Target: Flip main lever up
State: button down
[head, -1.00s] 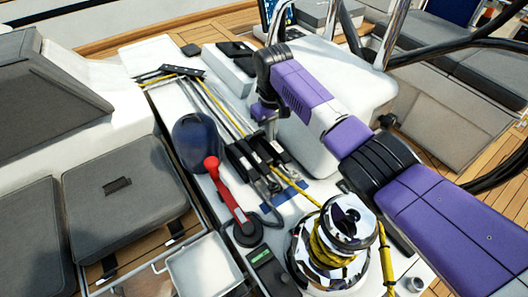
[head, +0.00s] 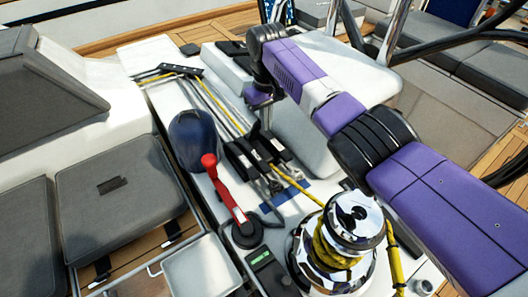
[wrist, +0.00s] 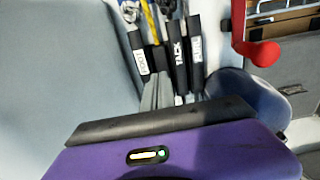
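Three black clutch levers stand side by side on the white console in the head view (head: 250,155). In the wrist view they carry white labels. The middle one (wrist: 178,60) reads like TACK. The right one (wrist: 195,45) may read MAIN, and the left one (wrist: 142,62) is unclear.
A red-handled winch handle (head: 225,190) lies left of the levers, beside a dark blue rounded cover (head: 193,140). A chrome winch (head: 350,222) with yellow rope stands in front right. A white rounded housing (head: 305,140) is right of the levers.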

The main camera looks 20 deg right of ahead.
jog(key=shift+w+r, duration=0.1)
jog(key=shift+r, duration=0.05)
jog(key=shift+p, duration=0.3)
jog(key=s+p, duration=0.2)
jog(key=p, duration=0.2)
jog(key=s+d+p, duration=0.1)
jog(key=p, duration=0.2)
jog(key=shift+s+p, duration=0.4)
notch_tip(320, 180, up, 6)
jog(key=p, duration=0.5)
dwell(0.6)
